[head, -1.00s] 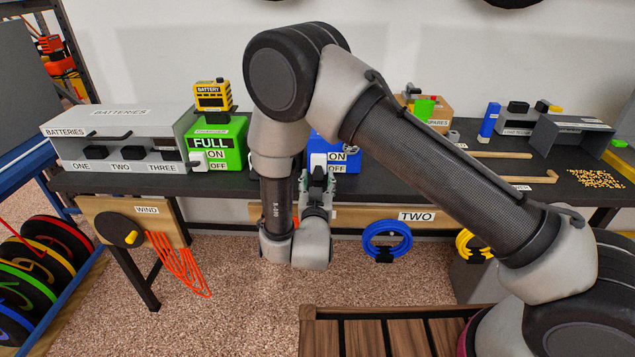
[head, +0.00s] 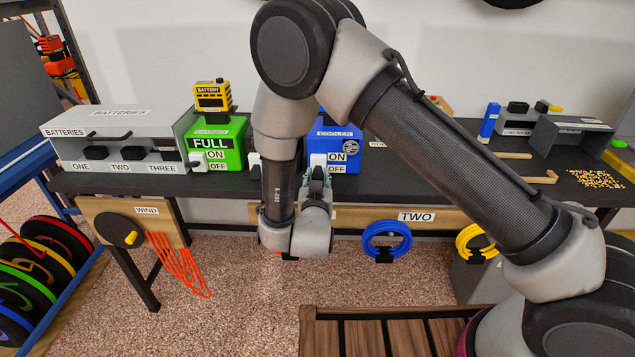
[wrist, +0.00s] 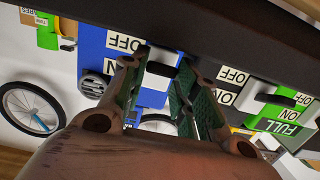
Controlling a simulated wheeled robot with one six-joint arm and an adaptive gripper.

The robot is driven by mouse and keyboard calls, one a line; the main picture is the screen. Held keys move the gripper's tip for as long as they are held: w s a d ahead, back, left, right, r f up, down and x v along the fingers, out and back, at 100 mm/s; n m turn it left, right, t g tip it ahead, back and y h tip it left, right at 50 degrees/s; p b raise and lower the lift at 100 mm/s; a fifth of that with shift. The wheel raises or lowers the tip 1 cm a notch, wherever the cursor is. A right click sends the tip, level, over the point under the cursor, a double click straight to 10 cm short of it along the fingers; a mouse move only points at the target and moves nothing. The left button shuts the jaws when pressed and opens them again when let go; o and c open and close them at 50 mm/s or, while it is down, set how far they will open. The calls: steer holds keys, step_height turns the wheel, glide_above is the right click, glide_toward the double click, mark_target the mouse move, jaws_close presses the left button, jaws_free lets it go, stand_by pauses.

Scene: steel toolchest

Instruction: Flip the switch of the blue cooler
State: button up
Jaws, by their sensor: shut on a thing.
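The blue cooler (head: 346,166) stands on the dark bench, partly hidden behind my arm in the head view. Its front has ON above OFF, with a white switch (head: 318,160) to the left of the labels. In the wrist view, which is upside down, the cooler (wrist: 95,50) is straight ahead and the white switch plate (wrist: 163,56) with a dark lever lies between my fingertips. My gripper (wrist: 158,78) is shut on the switch lever. Its fingers hide part of the labels, and I cannot tell the lever's exact position. In the head view my gripper (head: 317,182) is just before the cooler's front.
A green box (head: 216,143) marked FULL, with its own switch, carries a yellow battery (head: 212,96) to the left. A grey batteries rack (head: 112,135) stands farther left. The bench edge runs close by my gripper. A blue hose coil (head: 387,240) hangs below on the right.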

mark_target(318, 169)
steer(key=r+g, duration=0.1)
steer(key=g, duration=0.1)
steer(key=r+g, duration=0.1)
steer(key=g, duration=0.1)
steer(key=shift+w+r, duration=0.2)
steer(key=shift+r, duration=0.15)
steer(key=shift+w+r+g, duration=0.25)
steer(key=shift+r+g, duration=0.25)
steer(key=shift+g, duration=0.6)
steer(key=shift+w+r+g, duration=0.2)
steer(key=shift+r+g, duration=0.25)
steer(key=shift+g, duration=0.65)
steer(key=o, duration=1)
steer(key=v, duration=1.2)
steer(key=shift+d, duration=0.15)
